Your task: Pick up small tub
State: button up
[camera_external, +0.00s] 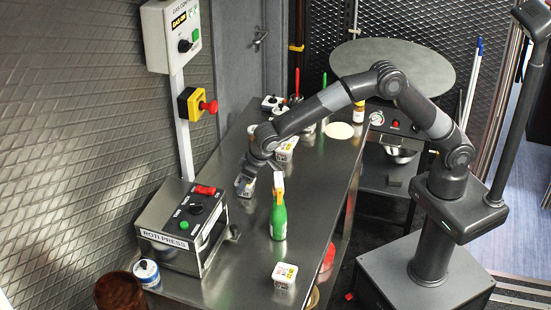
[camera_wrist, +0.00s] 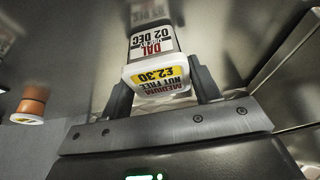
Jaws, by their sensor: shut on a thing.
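A small tub (camera_wrist: 160,75) with a white and yellow label shows between the two fingers in the wrist view. Its label reads "MEDIUM NUT FREE £2.30" and "DAL", upside down. My gripper (camera_wrist: 163,90) is shut on this tub, one finger on each side. In the external view my gripper (camera_external: 250,178) is low over the steel counter, with the tub (camera_external: 244,187) at its fingertips. Whether the tub touches the counter is hard to tell. Two similar tubs stand on the counter, one behind the gripper (camera_external: 285,150) and one near the front (camera_external: 285,275).
A green bottle (camera_external: 278,215) stands right of the gripper on the steel counter (camera_external: 240,262). The roti press (camera_external: 185,225) is at the front left. A white-and-blue container (camera_external: 147,272) stands by the press.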

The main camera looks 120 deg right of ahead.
aim_at(240, 179)
jog(key=shift+r, duration=0.55)
notch_tip(240, 179, up, 3)
jog(key=shift+f, duration=0.1)
jog(key=s+d+r, duration=0.6)
jog(key=s+d, duration=0.1)
jog(key=s, duration=0.1)
jog(key=s+a+n+y, duration=0.1)
jog(key=s+a+n, duration=0.3)
jog(key=s+a, duration=0.85)
jog(key=shift+t, duration=0.5)
jog(key=w+a+f, duration=0.2)
jog(key=a, duration=0.1)
jog(key=w+a+f, duration=0.4)
jog(key=a, duration=0.1)
jog(key=shift+w+a, duration=0.15)
jog(key=shift+a, duration=0.15)
jog(key=shift+f, duration=2)
